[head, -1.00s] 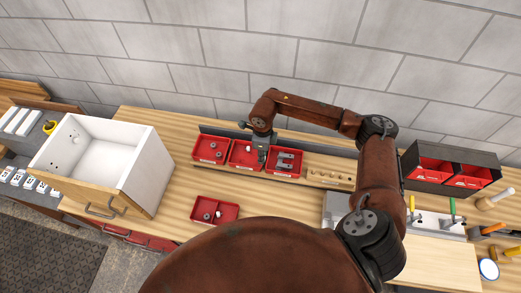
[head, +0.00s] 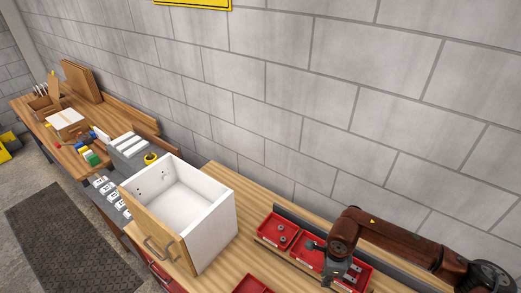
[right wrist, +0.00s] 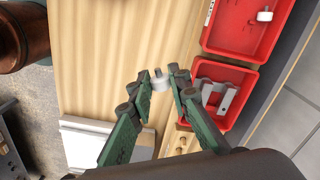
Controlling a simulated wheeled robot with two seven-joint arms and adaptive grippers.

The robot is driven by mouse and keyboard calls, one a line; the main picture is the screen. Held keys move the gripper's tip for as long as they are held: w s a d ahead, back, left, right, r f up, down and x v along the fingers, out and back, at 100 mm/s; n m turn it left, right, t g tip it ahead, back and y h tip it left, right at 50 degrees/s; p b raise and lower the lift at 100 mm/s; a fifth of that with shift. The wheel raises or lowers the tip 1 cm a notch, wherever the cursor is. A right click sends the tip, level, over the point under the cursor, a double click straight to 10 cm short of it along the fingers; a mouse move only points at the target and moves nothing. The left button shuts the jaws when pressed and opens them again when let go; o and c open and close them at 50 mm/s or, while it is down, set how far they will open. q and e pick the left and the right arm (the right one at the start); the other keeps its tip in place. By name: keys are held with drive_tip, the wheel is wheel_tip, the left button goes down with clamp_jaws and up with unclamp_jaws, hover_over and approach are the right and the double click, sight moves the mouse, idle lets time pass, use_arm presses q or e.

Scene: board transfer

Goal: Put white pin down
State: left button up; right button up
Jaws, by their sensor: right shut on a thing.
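My right gripper (head: 332,279) is low at the bottom right of the head view, over the row of red bins or just in front of it. In the right wrist view its green fingers (right wrist: 161,76) are shut on a small white pin (right wrist: 160,84) with a grey stub on top. The pin is held over bare wooden benchtop (right wrist: 115,45), beside the red bins. Another white round part (right wrist: 264,16) lies in a red bin (right wrist: 236,52). I cannot tell the held pin's height above the bench. My left gripper is not in view.
A second red bin (right wrist: 238,112) holds grey brackets (right wrist: 214,96). A wooden strip with holes (right wrist: 182,138) is near it. A white drawer box (head: 214,222) stands left on the bench. A small red tray (head: 250,286) is at the front.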

wheel_tip(320, 180, down, 6)
drive_tip(key=a+n+b, duration=0.2)
drive_tip(key=n+b, duration=1)
drive_tip(key=n, duration=0.8)
drive_tip(key=r+m+p, duration=0.1)
drive_tip(key=m+p, duration=0.1)
drive_tip(key=m, duration=0.1)
drive_tip(key=r+m+p, duration=0.2)
drive_tip(key=m+p, duration=0.1)
drive_tip(key=m, duration=0.1)
drive_tip(key=d+r+m+p, duration=0.1)
drive_tip(key=m+p, duration=0.2)
drive_tip(key=m, duration=0.1)
drive_tip(key=shift+w+r, duration=0.15)
drive_tip(key=shift+r, duration=0.1)
drive_tip(key=r+m+p, duration=0.1)
drive_tip(key=m+p, duration=0.1)
drive_tip(key=m, duration=0.2)
drive_tip(key=d+r+m+p, duration=0.1)
drive_tip(key=m+p, duration=0.2)
drive_tip(key=m, duration=0.1)
drive_tip(key=m+p, duration=0.3)
drive_tip(key=shift+s+d+r+m, duration=0.25)
drive_tip(key=shift+s+r+m, duration=0.05)
drive_tip(key=shift+r+m, duration=0.1)
drive_tip(key=shift+s+d+m+p, duration=0.1)
drive_tip(key=shift+m+p, duration=0.4)
drive_tip(key=shift+m, duration=0.6)
